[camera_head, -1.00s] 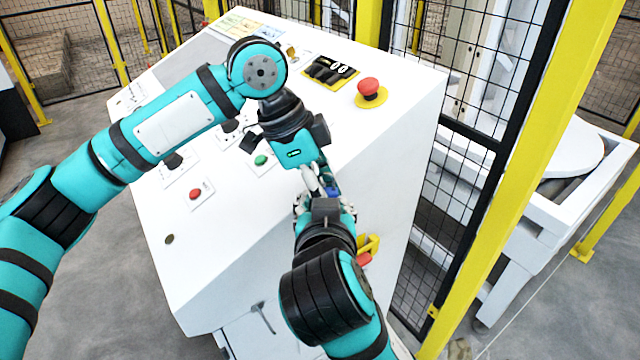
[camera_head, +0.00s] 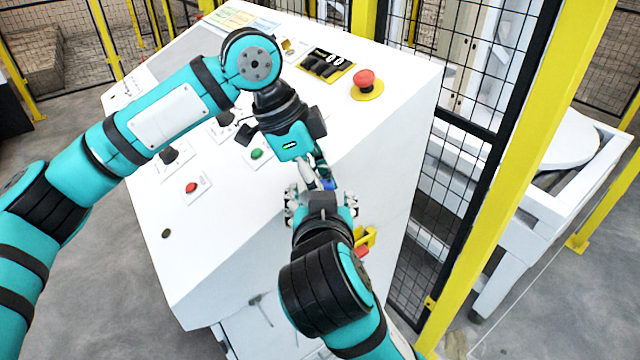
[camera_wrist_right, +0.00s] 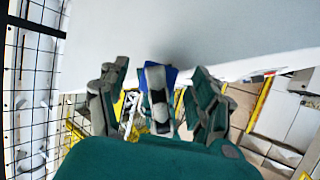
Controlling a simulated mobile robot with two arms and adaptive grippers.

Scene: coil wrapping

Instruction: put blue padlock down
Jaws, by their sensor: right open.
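The blue padlock (camera_head: 328,184) shows as a small blue patch at the console's front edge, between my two grippers. It is mostly hidden by fingers. In the right wrist view its blue (camera_wrist_right: 171,75) shows behind the middle finger. My right gripper (camera_head: 321,194) comes from below and is open, its fingers (camera_wrist_right: 157,95) spread around the padlock's place. My left gripper (camera_head: 317,174) points down from above, with its fingertips right by the padlock. Whether those fingers close on it is hidden.
The white console (camera_head: 240,240) has a red emergency button (camera_head: 366,80), black switches (camera_head: 326,66), a green button (camera_head: 257,154) and a red button (camera_head: 191,187) on top. A yellow post (camera_head: 520,170) and mesh fence stand right.

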